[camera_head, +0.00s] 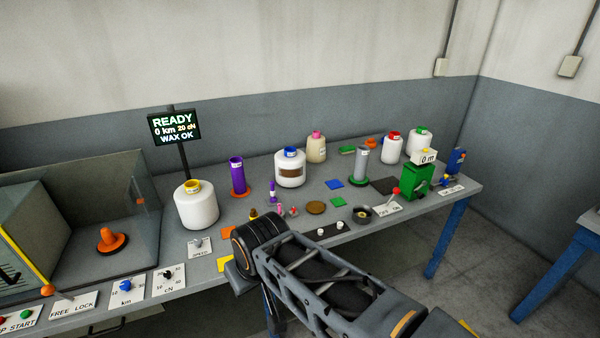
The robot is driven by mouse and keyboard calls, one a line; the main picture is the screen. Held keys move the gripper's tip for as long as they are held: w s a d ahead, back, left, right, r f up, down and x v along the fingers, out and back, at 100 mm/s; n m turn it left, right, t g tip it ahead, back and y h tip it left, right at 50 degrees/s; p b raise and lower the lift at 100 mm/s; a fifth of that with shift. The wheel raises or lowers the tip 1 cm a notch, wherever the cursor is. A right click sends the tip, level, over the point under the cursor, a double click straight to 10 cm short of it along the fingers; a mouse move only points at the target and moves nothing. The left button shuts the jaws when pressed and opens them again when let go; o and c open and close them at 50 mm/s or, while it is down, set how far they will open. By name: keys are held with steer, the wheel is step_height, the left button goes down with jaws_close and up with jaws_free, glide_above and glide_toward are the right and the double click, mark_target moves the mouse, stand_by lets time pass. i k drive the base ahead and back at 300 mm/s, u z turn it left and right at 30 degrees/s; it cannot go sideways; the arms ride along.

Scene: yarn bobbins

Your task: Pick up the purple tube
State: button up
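The purple tube (238,176) stands upright on an orange round base (241,194) on the grey workbench, left of the middle. It has a pale label near its top and an open dark top end. Nothing touches its sides. My arm reaches in from the lower right, and its dark rounded joint is in front of the bench, below and to the right of the tube. The fingers of my gripper do not show, so I cannot see whether they hold anything.
A white bobbin with a yellow top (196,206) stands left of the tube, and a blue-topped one (290,168) stands to its right. A small purple bottle (272,192) is close by. A display (174,127) on a post rises behind. A glass-sided box (95,215) is at left.

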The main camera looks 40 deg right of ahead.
mark_target(238, 175)
steer(key=z, duration=0.55)
steer(key=i, duration=1)
